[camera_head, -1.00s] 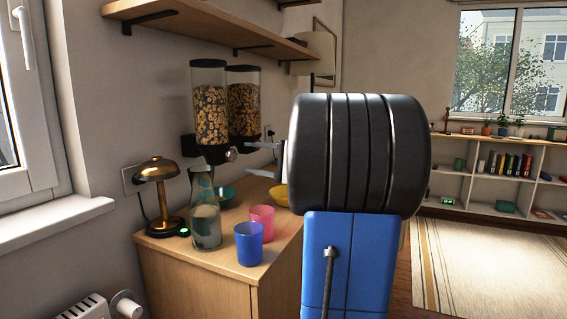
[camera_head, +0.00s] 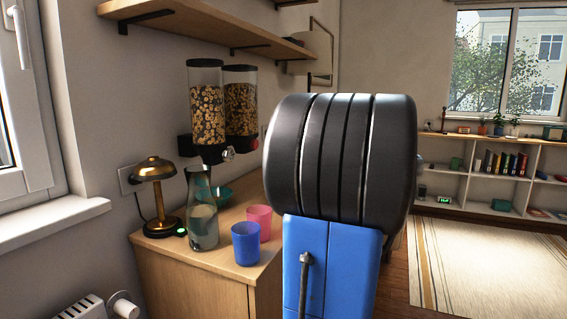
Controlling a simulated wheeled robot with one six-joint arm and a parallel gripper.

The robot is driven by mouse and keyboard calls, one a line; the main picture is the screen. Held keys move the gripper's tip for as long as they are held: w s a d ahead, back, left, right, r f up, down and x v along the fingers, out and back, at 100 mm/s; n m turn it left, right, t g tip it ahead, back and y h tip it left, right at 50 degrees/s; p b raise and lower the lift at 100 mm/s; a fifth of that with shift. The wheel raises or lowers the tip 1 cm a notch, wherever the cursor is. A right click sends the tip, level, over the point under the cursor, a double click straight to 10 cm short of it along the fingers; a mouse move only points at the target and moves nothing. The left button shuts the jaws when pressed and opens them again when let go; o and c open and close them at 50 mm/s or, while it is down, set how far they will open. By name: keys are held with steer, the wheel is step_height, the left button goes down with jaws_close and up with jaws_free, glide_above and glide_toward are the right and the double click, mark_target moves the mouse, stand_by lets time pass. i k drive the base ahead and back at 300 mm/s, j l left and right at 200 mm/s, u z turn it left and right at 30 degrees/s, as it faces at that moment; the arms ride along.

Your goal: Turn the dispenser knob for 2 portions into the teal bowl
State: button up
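Two cereal dispensers hang on the wall above the counter. The left dispenser (camera_head: 206,108) has a silvery knob (camera_head: 229,154), and the right dispenser (camera_head: 240,105) has a red knob (camera_head: 254,145). Both hold brown cereal. The teal bowl (camera_head: 224,193) stands on the counter below the dispensers, partly hidden behind the glass carafe, so its contents cannot be seen. My gripper is hidden behind my own large black and blue arm, right of the dispensers. Neither finger shows.
On the wooden counter (camera_head: 205,262) stand the glass carafe (camera_head: 203,222), a blue cup (camera_head: 246,244), a pink cup (camera_head: 259,219) and a brass lamp (camera_head: 155,175). A wall shelf (camera_head: 190,25) runs above the dispensers. My arm hides the counter's right part.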

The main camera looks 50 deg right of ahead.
mark_target(228, 155)
steer(key=k+l, duration=0.1)
steer(key=l, duration=0.25)
steer(key=k+l, duration=0.1)
steer(key=l, duration=0.25)
steer(key=k+l, duration=0.1)
steer(key=l, duration=0.25)
steer(key=k+l, duration=0.1)
steer(key=l, duration=0.25)
